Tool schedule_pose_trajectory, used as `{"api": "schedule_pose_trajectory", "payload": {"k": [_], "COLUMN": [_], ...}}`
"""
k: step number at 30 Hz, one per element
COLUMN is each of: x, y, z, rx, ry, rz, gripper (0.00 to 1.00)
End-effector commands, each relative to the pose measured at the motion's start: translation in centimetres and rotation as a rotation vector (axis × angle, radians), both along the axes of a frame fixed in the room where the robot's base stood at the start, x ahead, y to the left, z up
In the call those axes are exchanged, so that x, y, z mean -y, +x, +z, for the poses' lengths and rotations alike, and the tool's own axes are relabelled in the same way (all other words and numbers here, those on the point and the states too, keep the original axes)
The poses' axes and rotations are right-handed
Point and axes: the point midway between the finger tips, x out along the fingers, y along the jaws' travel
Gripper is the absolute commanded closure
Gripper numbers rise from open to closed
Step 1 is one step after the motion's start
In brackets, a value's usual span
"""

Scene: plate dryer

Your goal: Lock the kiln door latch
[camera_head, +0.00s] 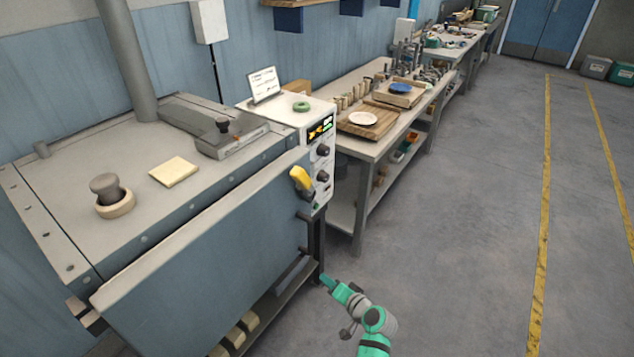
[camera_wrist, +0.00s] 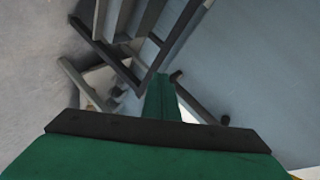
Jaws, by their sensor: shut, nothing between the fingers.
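The kiln (camera_head: 200,270) is a large grey-blue box on a dark frame at the left of the head view. Its broad front door is closed or nearly so; I cannot tell whether it is latched. A yellow handle (camera_head: 302,181) sits at the upper right edge of the front, beside the control panel, and looks like the latch. My gripper (camera_head: 325,280) is shut and empty, below and right of the yellow handle and apart from it, near the kiln's lower right corner. In the wrist view my gripper (camera_wrist: 162,100) points toward the dark frame bars and blue-grey panel.
A control panel (camera_head: 321,150) with knobs and a lit display is right of the handle. Dark frame legs (camera_head: 317,245) stand close to my gripper. A workbench (camera_head: 350,140) with plates and tools runs along the wall behind. The floor (camera_head: 470,220) to the right is clear.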

Motion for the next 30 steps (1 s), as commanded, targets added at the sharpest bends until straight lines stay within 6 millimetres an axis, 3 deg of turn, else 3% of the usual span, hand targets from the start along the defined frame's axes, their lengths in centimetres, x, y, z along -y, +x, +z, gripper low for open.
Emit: {"api": "schedule_pose_trajectory", "payload": {"k": [3, 9, 15, 21, 25, 30], "x": [1.2, 2.9, 4.9, 6.8, 7.6, 8.0], "y": [3.8, 8.0, 10.3, 10.3, 9.9, 9.4], "z": [4.8, 13.6, 23.9, 33.4, 37.4, 39.6], "rx": [0.022, 0.061, 0.115, 0.167, 0.19, 0.202], "ry": [0.058, 0.144, 0.205, 0.236, 0.243, 0.246], "rz": [0.065, 0.198, 0.349, 0.492, 0.557, 0.595], "gripper": [1.0, 1.0, 1.0, 1.0, 1.0, 1.0]}}
